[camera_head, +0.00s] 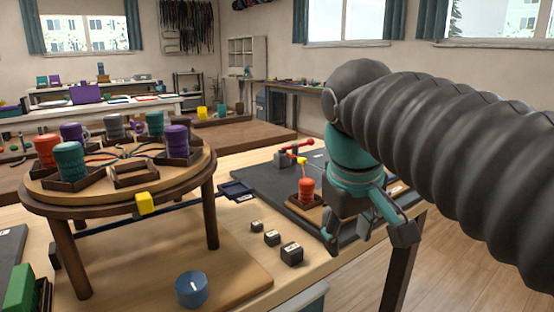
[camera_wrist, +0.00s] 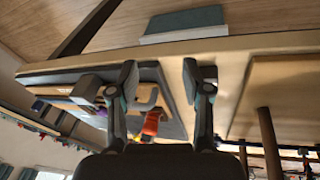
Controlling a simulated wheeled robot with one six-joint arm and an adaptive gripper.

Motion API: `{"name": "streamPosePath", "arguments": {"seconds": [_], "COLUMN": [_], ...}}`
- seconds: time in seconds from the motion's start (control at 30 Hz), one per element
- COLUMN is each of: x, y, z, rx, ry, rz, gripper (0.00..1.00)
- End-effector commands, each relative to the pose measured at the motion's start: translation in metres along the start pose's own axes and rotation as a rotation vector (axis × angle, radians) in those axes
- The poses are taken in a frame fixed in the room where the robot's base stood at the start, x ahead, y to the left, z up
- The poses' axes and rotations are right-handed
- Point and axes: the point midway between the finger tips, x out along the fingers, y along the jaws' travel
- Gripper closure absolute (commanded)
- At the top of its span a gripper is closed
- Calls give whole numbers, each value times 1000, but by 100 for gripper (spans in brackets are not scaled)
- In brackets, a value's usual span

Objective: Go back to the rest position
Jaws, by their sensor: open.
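My gripper (camera_head: 368,240) is at the right of the head view, above the right part of the table (camera_head: 225,262). Its two fingers are spread apart with nothing between them. In the wrist view the open gripper (camera_wrist: 165,85) also shows empty. A round braiding stand (camera_head: 60,202) is at the left with several coloured bobbins on top, among them a teal bobbin (camera_head: 70,162) and an orange-red bobbin (camera_head: 47,150). Another orange bobbin (camera_head: 306,190) stands on a dark mat (camera_head: 262,180), left of my gripper and apart from it in the head view.
Several small dark weights (camera_head: 291,253) and a blue knob (camera_head: 192,289) lie on the near table. A green block (camera_head: 20,287) is at the lower left. A shallow dark tray (camera_head: 236,189) sits behind the weights. Open wooden floor (camera_head: 450,262) is at the right.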

Motion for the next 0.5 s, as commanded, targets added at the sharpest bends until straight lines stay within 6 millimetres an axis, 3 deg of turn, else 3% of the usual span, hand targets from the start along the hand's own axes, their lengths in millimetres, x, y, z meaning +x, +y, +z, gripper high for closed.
{"name": "streamPosePath", "arguments": {"seconds": [0.03,0.3,0.5], "x": [14,93,133], "y": [1,-7,-16], "z": [17,87,121], "rx": [43,270,392], "ry": [19,139,197], "rz": [-8,-45,-56], "gripper": [51,51,51]}}
